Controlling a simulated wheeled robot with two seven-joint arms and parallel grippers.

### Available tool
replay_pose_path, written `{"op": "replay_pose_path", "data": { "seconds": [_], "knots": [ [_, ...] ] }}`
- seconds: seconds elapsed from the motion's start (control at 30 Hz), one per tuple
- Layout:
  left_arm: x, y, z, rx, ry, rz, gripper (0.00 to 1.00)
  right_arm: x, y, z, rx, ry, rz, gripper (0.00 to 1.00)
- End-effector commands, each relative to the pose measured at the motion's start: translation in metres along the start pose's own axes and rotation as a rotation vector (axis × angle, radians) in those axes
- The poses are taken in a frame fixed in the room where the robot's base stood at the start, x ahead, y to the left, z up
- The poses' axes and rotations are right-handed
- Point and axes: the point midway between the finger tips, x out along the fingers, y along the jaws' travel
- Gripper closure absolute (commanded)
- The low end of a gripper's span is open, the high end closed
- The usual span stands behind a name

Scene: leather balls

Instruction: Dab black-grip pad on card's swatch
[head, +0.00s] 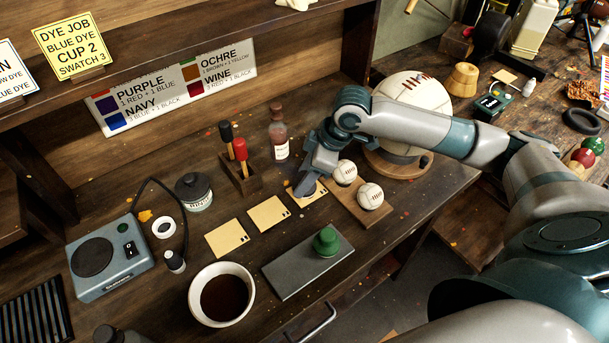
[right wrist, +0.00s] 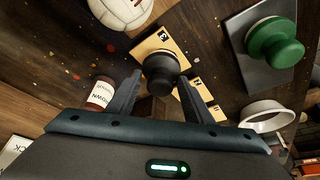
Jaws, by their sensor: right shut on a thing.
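My right gripper (head: 304,188) is low over the rightmost tan card (head: 318,190). In the right wrist view the gripper (right wrist: 160,80) is shut on the black-grip pad (right wrist: 160,72), a round black knob between its fingers. The pad overlaps the card marked 3 (right wrist: 148,48); its underside is hidden and I cannot tell whether it touches. The head view does not show the pad clearly. Two more tan cards, a middle one (head: 268,214) and a left one (head: 226,238), lie in the same row. My left gripper is not in view.
A green-grip pad (head: 326,240) sits on a grey slab (head: 296,272). A white bowl of dark liquid (head: 222,294), a brown bottle (head: 279,135) and a block with black and red handles (head: 240,180) stand nearby. Baseballs (head: 369,196) sit right of the cards.

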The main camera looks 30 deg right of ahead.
Motion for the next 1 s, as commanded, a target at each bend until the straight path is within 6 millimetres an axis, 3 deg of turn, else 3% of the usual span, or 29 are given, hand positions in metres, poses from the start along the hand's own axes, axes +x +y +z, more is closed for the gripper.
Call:
{"op": "replay_pose_path", "data": {
  "seconds": [1.0],
  "knots": [
    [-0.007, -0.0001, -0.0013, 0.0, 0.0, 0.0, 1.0, 0.0004, 0.0, 0.0002, 0.0, 0.0, 0.0, 0.72]
  ]
}}
